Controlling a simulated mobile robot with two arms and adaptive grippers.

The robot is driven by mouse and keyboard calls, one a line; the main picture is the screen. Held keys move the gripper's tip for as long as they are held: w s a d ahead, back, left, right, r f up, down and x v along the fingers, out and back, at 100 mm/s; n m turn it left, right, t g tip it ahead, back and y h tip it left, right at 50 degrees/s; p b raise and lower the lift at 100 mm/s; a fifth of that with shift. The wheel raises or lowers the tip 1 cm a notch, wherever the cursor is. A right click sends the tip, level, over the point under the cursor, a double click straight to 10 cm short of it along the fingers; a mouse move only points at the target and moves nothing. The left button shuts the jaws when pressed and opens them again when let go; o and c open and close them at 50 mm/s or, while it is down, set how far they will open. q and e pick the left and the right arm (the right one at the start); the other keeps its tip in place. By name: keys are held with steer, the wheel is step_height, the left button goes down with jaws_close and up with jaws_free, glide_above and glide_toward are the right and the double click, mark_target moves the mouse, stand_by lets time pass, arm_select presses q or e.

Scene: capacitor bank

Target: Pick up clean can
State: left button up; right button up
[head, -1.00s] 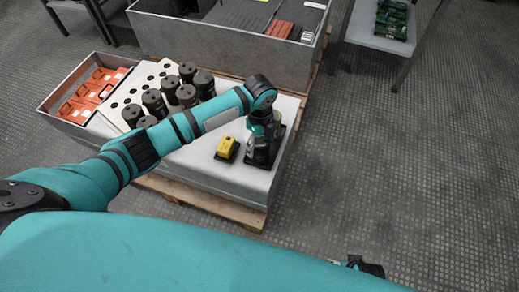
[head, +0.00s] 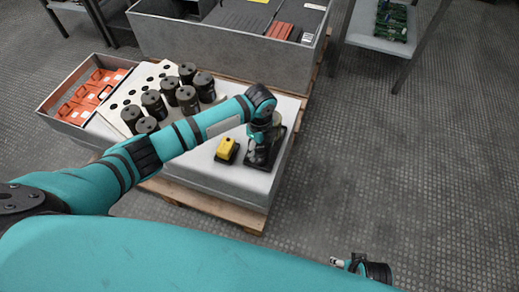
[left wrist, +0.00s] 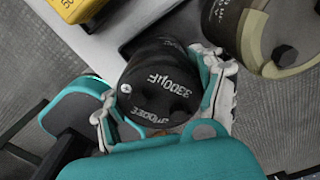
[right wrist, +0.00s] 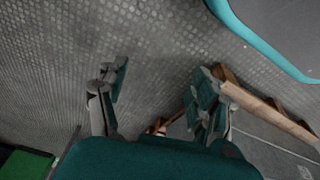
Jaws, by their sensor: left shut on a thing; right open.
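My left gripper (left wrist: 166,100) is shut on a dark can (left wrist: 158,75) marked 3300µF, with its fingers on either side; the can's top faces the left wrist camera. A second dark can (left wrist: 262,28) with a pale olive band stands beside it at the upper right of that view. In the head view my left gripper (head: 259,148) is over a black tray (head: 279,158) at the right end of the grey surface, and the arm hides much of the held can. My right gripper (right wrist: 160,82) is open and empty above the floor.
A yellow device (head: 227,149) stands left of the tray. Several dark cans (head: 153,103) stand by a white perforated board (head: 117,105), with orange items (head: 95,92) further left. A grey bin (head: 225,38) is behind. The floor at the right is open.

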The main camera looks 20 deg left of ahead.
arm_select(q)
steer(key=shift+w+r, duration=0.1)
steer(key=shift+r, duration=0.05)
steer(key=shift+r, duration=0.5)
step_height(320, 180, up, 9)
steer(key=shift+f+p, duration=0.1)
steer(key=shift+p, duration=1.15)
arm_select(e)
steer(key=s+f, duration=0.4)
steer(key=f, duration=0.3)
steer(key=shift+d+f+g, duration=0.25)
steer(key=shift+d+g, duration=0.05)
